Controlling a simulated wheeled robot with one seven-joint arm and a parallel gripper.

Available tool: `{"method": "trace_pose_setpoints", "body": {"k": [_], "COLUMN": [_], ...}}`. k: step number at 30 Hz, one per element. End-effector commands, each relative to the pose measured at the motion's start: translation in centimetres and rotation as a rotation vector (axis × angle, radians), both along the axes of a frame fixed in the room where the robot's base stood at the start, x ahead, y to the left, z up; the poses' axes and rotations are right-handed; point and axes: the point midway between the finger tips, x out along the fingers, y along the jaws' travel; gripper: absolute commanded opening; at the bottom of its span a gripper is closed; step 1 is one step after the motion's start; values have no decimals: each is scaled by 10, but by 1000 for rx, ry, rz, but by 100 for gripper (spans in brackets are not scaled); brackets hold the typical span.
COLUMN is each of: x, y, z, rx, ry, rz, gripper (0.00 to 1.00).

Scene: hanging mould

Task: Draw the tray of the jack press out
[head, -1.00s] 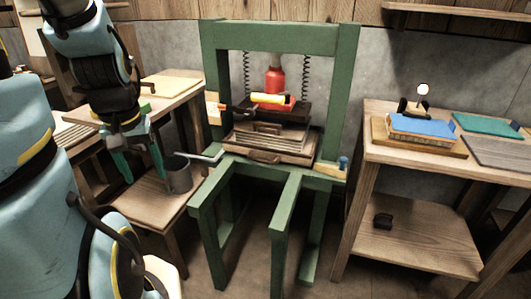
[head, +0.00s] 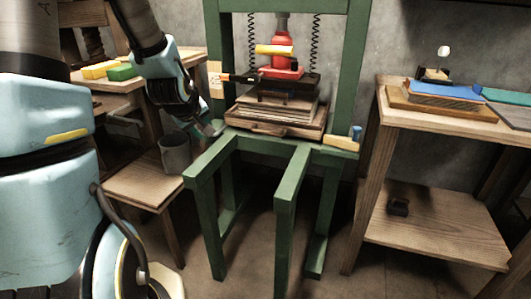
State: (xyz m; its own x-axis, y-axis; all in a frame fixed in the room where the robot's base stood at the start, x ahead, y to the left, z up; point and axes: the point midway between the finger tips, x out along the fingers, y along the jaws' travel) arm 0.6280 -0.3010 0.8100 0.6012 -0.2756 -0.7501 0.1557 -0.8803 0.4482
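The green jack press (head: 213,50) stands in the middle of the head view. Its wooden tray (head: 310,131) sits on the bed of the press, with a dark handle (head: 268,128) on its front face. A stack of boards (head: 285,103) lies on the tray under the red jack (head: 282,30). My gripper (head: 210,128) is at the left front corner of the press bed, left of the tray and apart from its handle. Its fingers are small and partly hidden, so I cannot see whether they are open.
Two green rails (head: 288,195) project forward from the press, with open space between them. A grey cup (head: 175,152) stands on a low wooden stand at left. A wooden table (head: 430,120) with a blue-topped block (head: 445,90) stands at right. A yellow-handled tool (head: 275,50) lies by the jack.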

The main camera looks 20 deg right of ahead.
Motion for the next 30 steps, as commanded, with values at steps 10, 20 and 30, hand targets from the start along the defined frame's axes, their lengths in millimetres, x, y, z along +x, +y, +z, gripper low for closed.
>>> {"method": "trace_pose_setpoints", "body": {"k": [10,20,30], "x": [56,67,99], "y": [-119,-168,-196], "z": [-94,-107,-114], "rx": [-584,-921,-934], "ry": [-129,-126,-126], "rz": [137,186,187], "gripper": [34,34,34]}}
